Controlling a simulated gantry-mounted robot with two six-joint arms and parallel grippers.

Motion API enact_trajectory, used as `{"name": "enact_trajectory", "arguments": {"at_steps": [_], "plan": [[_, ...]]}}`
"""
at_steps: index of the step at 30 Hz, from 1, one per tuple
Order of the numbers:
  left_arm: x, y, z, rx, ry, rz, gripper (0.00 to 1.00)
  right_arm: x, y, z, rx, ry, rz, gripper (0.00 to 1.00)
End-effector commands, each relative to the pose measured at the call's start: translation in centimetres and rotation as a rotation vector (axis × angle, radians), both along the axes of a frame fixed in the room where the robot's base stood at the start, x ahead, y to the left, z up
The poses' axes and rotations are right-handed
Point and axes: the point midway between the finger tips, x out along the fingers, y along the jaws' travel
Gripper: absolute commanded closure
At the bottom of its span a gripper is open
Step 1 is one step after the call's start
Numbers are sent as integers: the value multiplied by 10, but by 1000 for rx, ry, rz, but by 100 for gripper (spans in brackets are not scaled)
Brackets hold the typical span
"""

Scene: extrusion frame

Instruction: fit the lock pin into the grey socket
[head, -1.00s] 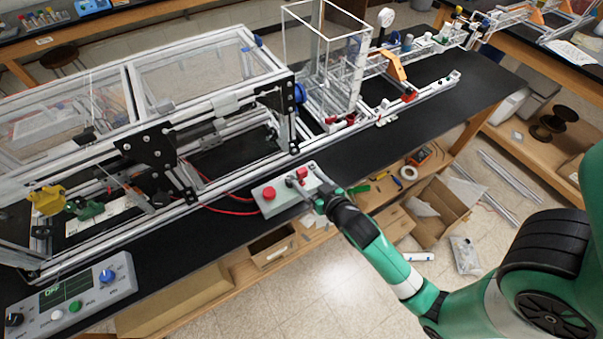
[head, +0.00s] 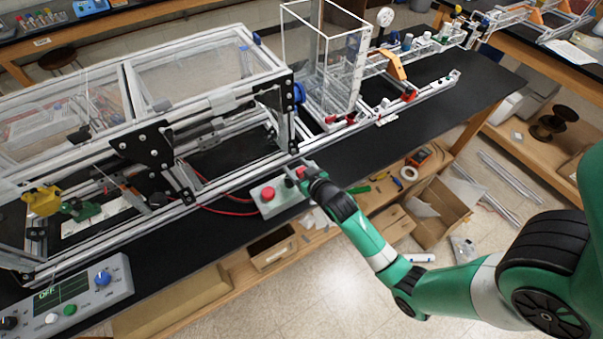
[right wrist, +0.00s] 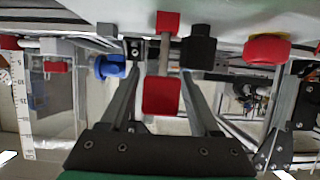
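The lock pin seems to be the red-ended piece with a grey shaft; its red block (right wrist: 162,95) is between my right fingers in the right wrist view. The red also shows small in the head view (head: 300,172). My right gripper (right wrist: 165,58) is open, one finger on each side of the pin, with gaps showing beside the red block. It also shows over the control box in the head view (head: 305,178). A small grey block (right wrist: 107,30), perhaps the grey socket, is left of the pin; its opening is hidden. My left gripper is not in view.
The pale box (head: 285,201) carries a red round button (head: 268,194), close to the gripper. A black block (right wrist: 198,45) stands right of the pin. The aluminium extrusion frame (head: 215,103) rises behind the box.

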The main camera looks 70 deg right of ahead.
Motion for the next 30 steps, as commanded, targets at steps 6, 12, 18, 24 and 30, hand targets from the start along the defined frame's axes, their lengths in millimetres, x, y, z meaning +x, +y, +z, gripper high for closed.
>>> {"name": "enact_trajectory", "arguments": {"at_steps": [6,12,18,24,30], "plan": [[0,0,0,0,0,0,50,0,0,0,0,0,0,79],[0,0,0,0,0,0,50,0,0,0,0,0,0,100],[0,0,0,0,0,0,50,0,0,0,0,0,0,100],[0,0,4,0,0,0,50,0,0,11,-1,-3,0,100],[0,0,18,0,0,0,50,-6,9,47,-2,-3,3,100]]}}
